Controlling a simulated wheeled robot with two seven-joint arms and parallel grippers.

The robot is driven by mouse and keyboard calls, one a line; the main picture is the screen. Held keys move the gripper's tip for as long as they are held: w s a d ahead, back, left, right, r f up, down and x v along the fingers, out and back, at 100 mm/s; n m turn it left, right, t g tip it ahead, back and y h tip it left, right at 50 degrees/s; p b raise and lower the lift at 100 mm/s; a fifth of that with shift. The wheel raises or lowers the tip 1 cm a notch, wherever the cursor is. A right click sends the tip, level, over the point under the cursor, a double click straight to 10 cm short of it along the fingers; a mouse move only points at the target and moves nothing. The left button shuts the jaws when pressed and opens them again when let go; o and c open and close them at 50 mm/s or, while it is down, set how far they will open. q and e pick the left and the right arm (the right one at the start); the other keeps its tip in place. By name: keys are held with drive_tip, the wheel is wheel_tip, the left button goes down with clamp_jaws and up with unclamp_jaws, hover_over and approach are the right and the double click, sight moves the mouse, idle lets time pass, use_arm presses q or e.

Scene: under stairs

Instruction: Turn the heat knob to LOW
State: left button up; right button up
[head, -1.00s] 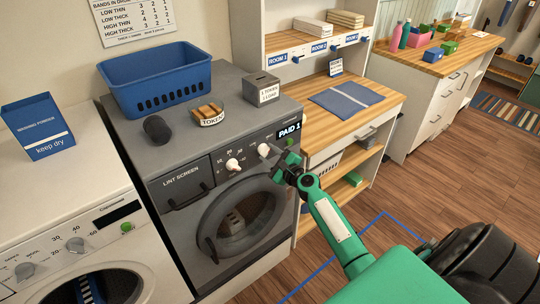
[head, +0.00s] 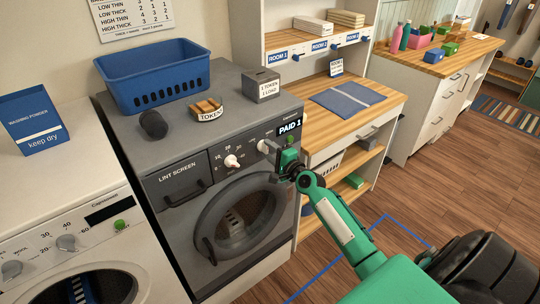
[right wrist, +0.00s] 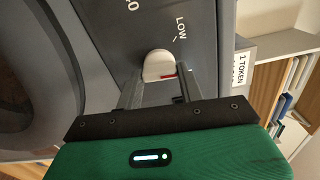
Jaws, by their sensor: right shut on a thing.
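The grey dryer (head: 180,242) stands in the middle of the head view. Its white heat knob (head: 264,146) is at the right of the panel, partly covered by my right gripper (head: 278,156). In the right wrist view, the heat knob (right wrist: 158,64) sits between the two fingers of my right gripper (right wrist: 158,88), which is shut on it. A red mark shows on the knob's lower right side in that view. The LOW label (right wrist: 181,29) is above and right of the knob, away from the red mark. My left gripper is out of view.
Another white knob (head: 232,161) is left of the heat knob. The display (head: 290,127) reads PAID 1. A wooden shelf unit (head: 375,119) is close on the right.

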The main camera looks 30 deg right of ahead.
drive_tip(key=n+b, duration=0.1)
drive_tip(key=n, duration=0.3)
drive_tip(key=shift+f+n, duration=0.1)
drive_tip(key=shift+n, duration=0.3)
drive_tip(key=n+b, duration=0.1)
drive_tip(key=n, duration=0.4)
drive_tip(key=shift+a, duration=0.1)
drive_tip(key=shift+n, duration=0.3)
drive_tip(key=o, duration=1)
drive_tip(key=shift+s, duration=0.1)
drive_tip(key=s+d+b, duration=0.1)
drive_tip(key=s+b, duration=0.2)
drive_tip(key=s, duration=1)
drive_tip(key=shift+s, duration=0.3)
drive_tip(key=shift+d, duration=0.1)
